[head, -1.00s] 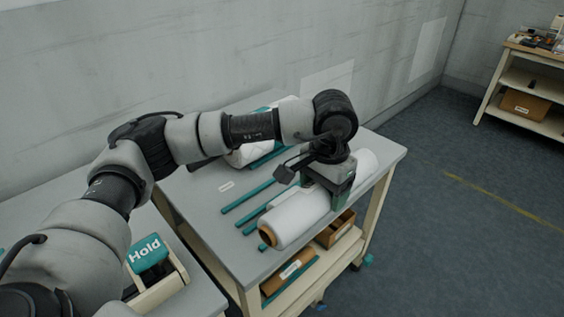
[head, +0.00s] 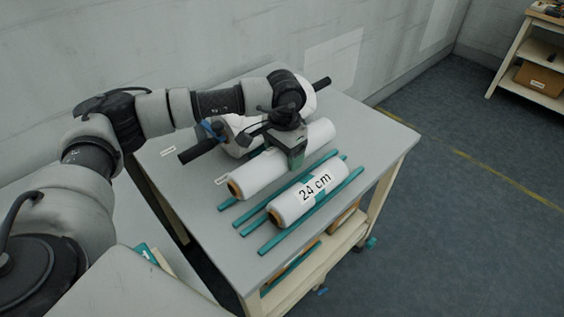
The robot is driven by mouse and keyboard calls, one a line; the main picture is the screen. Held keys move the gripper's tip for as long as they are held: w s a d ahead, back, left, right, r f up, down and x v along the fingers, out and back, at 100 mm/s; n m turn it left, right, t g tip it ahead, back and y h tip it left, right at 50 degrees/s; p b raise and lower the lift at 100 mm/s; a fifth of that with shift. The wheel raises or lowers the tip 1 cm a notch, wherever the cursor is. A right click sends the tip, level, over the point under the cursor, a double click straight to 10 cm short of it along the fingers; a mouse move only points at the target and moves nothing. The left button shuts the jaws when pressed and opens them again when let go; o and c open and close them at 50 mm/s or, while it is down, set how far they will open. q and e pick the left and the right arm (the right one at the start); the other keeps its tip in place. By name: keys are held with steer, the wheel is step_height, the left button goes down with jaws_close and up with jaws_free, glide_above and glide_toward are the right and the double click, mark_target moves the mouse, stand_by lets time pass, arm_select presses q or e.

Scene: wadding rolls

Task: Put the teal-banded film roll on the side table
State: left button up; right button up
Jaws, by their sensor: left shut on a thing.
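My left gripper (head: 291,150) is shut on a long white roll (head: 262,174) with a brown core at its near end. The gripper grips it from above, near its middle. I cannot tell whether this roll touches the grey table (head: 375,125) or hangs just above it. No teal band shows on it. A shorter white roll marked "24 cm" (head: 310,194) lies in front, between teal strips (head: 312,211). Another white roll (head: 240,122) with a dark bar (head: 198,151) is at the back, partly hidden by my arm. My right gripper is not in view.
Small white labels (head: 168,151) lie at the table's left. A lower shelf (head: 325,262) holds brown boxes. A wall (head: 200,40) stands close behind. Another shelf unit (head: 530,85) is at the far right, with open floor (head: 450,210) before it.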

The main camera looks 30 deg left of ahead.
arm_select(q)
steer(key=shift+w+a+f, duration=0.15)
steer(key=shift+a+f, duration=0.05)
steer(key=shift+a, duration=0.1)
steer(key=shift+f, duration=1.95)
steer(key=shift+f, duration=0.4)
steer(key=o, duration=1.1)
steer(key=shift+o, duration=0.2)
